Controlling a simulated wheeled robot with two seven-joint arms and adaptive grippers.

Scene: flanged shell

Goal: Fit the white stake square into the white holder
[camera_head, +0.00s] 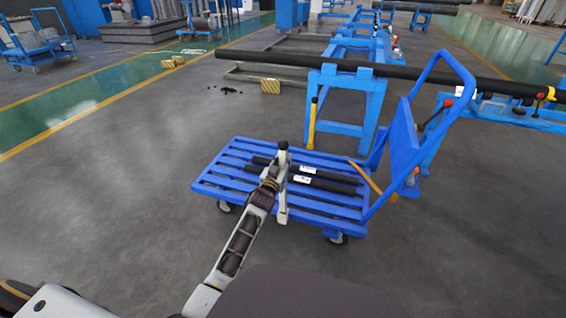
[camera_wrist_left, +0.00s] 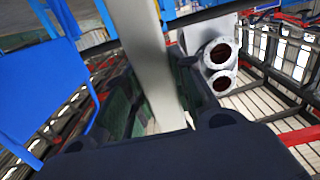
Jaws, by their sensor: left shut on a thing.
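The white stake (camera_head: 283,204) is a long pale bar, nearly upright in the head view, in front of the blue cart. My left gripper (camera_head: 271,180) is shut on it. In the left wrist view the stake (camera_wrist_left: 143,45) runs between the dark fingers of my left gripper (camera_wrist_left: 160,95), tilted and a little blurred. A pale grey flanged part (camera_wrist_left: 205,45) with two round dark openings is beyond the fingers, right of the stake and apart from it in the picture. I cannot tell whether it is the white holder. My right gripper is not in view.
A blue slatted cart (camera_head: 215,185) carries black rods (camera_head: 325,186) behind the stake. A long black pipe (camera_head: 420,73) rests on blue stands (camera_head: 345,100) further back. A small yellow block (camera_head: 270,86) lies on the floor. Open grey floor (camera_head: 110,180) is at the left.

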